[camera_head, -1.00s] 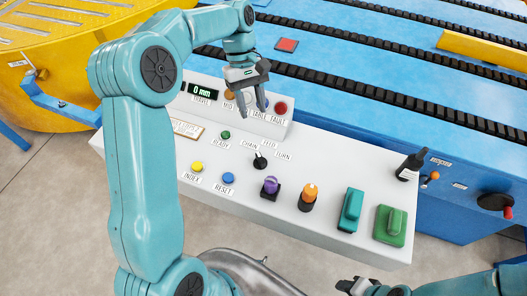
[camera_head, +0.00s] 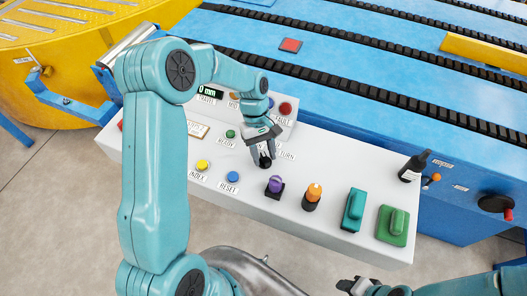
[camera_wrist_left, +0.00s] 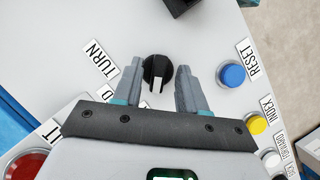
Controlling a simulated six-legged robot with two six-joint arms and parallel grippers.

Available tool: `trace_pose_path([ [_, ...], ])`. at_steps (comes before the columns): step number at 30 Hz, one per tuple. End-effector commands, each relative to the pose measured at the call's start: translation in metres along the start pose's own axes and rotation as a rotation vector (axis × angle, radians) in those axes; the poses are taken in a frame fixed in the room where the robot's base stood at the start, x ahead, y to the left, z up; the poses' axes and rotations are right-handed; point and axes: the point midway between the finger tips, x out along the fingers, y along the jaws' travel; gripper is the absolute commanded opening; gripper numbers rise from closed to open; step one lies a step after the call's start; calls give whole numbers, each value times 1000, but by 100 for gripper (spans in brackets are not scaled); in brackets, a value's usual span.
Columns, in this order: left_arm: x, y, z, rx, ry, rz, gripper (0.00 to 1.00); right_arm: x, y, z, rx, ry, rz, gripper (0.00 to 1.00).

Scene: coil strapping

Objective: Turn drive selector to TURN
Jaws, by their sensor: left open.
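The drive selector is a small black round knob (camera_head: 265,162) on the white console, mostly hidden by my left gripper in the head view. In the left wrist view the knob (camera_wrist_left: 158,70) shows whole, with a white pointer bar toward the picture's bottom. The TURN label (camera_wrist_left: 101,58) lies left of it. My left gripper (camera_wrist_left: 158,80) is open, with one finger on either side of the knob; contact cannot be told. It also shows over the knob in the head view (camera_head: 262,157). My right gripper (camera_head: 358,287) is at the bottom edge, partly cut off.
The console (camera_head: 330,236) also carries a yellow button (camera_head: 202,165), a blue button (camera_head: 232,177), a purple knob (camera_head: 275,184), an orange-topped knob (camera_head: 313,193), a teal switch (camera_head: 352,210) and a green switch (camera_head: 393,225). A blue conveyor lies behind.

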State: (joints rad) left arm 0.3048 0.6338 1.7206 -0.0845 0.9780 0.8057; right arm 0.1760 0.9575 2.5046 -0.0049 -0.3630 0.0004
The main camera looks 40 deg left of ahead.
Motion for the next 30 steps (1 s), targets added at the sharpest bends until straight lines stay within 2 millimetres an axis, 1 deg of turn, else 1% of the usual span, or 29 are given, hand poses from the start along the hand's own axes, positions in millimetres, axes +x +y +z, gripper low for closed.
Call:
trace_pose_path([
  [2, 0, 0, 0, 0, 0, 0, 42, 0, 0, 0, 0, 0, 0, 43],
  [3, 0, 0, 0, 0, 0, 0, 35, 0, 0, 0, 0, 0, 0, 43],
  [5, 0, 0, 0, 0, 0, 0, 15, 0, 0, 0, 0, 0, 0, 43],
  [6, 0, 0, 0, 0, 0, 0, 2, 0, 0, 0, 0, 0, 0, 43],
  [7, 0, 0, 0, 0, 0, 0, 0, 0, 0, 0, 0, 0, 0, 43],
  [14, 0, 0, 0, 6, 0, -2, 0, 0, 0, 0, 0, 0, 0, 43],
  [20, -1, 1, 0, 58, 1, -23, 0, 1, 0, 0, 0, 0, 0, 43],
  [26, 0, 2, 0, 181, 1, -74, 0, 3, 1, 0, 0, 0, 0, 43],
  [30, 0, 3, 0, 297, 2, -122, 0, 5, 2, 0, 0, 0, 0, 43],
])
